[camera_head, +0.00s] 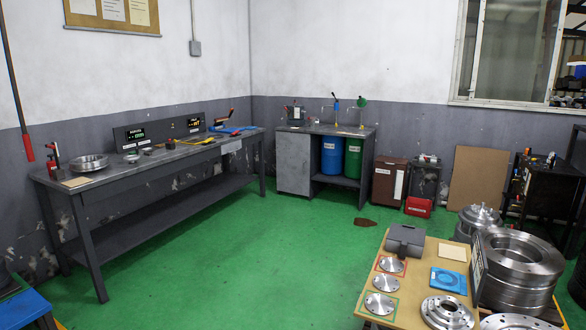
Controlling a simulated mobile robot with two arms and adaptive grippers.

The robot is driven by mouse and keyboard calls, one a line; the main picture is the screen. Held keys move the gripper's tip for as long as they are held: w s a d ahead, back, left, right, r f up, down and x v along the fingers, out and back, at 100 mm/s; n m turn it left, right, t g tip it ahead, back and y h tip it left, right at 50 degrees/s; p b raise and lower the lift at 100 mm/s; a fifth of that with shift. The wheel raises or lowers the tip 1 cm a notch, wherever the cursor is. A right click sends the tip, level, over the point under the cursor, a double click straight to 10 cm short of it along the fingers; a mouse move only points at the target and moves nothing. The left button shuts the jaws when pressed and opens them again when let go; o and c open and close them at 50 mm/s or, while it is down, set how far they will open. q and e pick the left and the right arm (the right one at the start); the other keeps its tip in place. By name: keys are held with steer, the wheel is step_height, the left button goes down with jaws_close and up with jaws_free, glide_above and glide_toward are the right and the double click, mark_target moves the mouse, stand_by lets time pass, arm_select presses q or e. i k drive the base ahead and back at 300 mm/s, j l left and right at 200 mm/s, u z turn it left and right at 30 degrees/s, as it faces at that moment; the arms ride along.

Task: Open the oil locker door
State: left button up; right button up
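A dark grey cabinet bench (340,131) stands against the back wall. Its left part has a light grey front panel (293,163), which looks like the oil locker door and appears closed. No handle can be made out at this distance. The open bay to its right holds a blue drum (332,156) and a green drum (353,158) with white labels. Small pump-like fittings (337,104) stand on the bench top. Neither of my grippers is in view.
A long dark workbench (150,165) lines the left wall. A wooden table (410,290) with metal discs stands at front right. A brown bin (389,181) and red box (418,207) are right of the cabinet.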

mark_target(293, 149)
steer(key=j+u, duration=0.25)
steer(key=j, duration=0.2)
steer(key=i+j+u, duration=0.3)
steer(key=i+j, duration=0.35)
steer(key=i+j+z, duration=0.1)
steer(key=i+j, duration=0.25)
steer(key=j, duration=0.2)
steer(key=i+j, duration=0.35)
steer(key=i+l+z, duration=0.1)
steer(key=i+z, duration=0.75)
steer(key=i+j+z, duration=0.15)
steer(key=i+z, duration=0.45)
steer(key=i, duration=1.7)
steer(key=i+u, duration=0.15)
steer(key=i, duration=0.5)
steer(key=i+u, duration=0.2)
steer(key=i, duration=0.45)
steer(key=i+l+u, duration=0.15)
steer(key=i, duration=0.5)
steer(key=i+u, duration=0.2)
steer(key=i, duration=1.9)
